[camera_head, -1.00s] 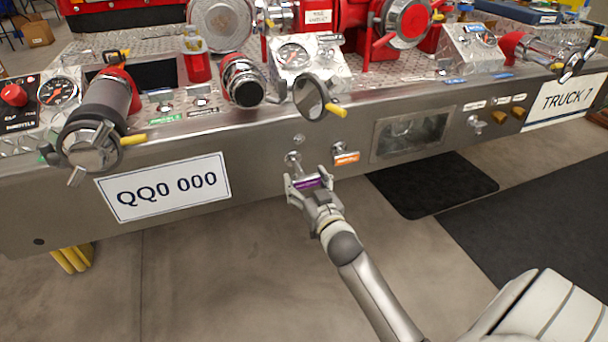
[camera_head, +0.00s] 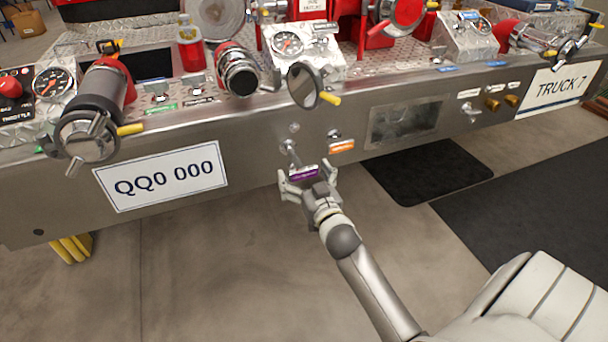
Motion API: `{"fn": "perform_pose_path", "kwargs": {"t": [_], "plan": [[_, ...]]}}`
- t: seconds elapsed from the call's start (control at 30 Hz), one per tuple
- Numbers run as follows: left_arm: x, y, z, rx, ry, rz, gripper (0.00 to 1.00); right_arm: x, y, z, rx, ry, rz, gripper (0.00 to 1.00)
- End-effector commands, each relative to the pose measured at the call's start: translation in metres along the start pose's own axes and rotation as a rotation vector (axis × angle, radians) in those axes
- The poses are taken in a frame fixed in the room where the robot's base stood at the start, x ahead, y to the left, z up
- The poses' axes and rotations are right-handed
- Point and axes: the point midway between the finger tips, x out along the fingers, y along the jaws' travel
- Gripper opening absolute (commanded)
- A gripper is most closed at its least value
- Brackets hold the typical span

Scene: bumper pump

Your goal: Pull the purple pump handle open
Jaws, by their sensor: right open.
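The purple pump handle (camera_head: 304,173) is a small purple-labelled T-grip on a metal rod (camera_head: 289,154) that comes out of the lower front of the steel bumper panel. The rod shows clearly and the grip stands out from the panel. My right gripper (camera_head: 305,179) is open, with one finger to the left of the grip and one to the right. The grip lies between them; I cannot tell whether either finger touches it. My left gripper is not in view.
An orange-labelled handle (camera_head: 341,146) sits close to the panel, just right of the purple one. A yellow-handled valve (camera_head: 305,86) juts out above.

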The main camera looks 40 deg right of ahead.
Motion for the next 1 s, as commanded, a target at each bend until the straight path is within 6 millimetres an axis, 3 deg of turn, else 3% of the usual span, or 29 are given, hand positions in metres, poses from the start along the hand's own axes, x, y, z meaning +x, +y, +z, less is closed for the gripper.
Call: {"fn": "perform_pose_path", "kwargs": {"t": [0.27,0.7,1.0], "plan": [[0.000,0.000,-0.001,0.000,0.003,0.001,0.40,-0.009,0.000,0.000,-0.001,0.000,0.001,0.93],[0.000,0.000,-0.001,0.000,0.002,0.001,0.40,-0.091,0.001,0.001,0.001,-0.003,0.002,0.93],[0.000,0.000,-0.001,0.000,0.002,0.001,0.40,-0.119,0.001,0.000,0.000,-0.001,0.001,0.93]]}}
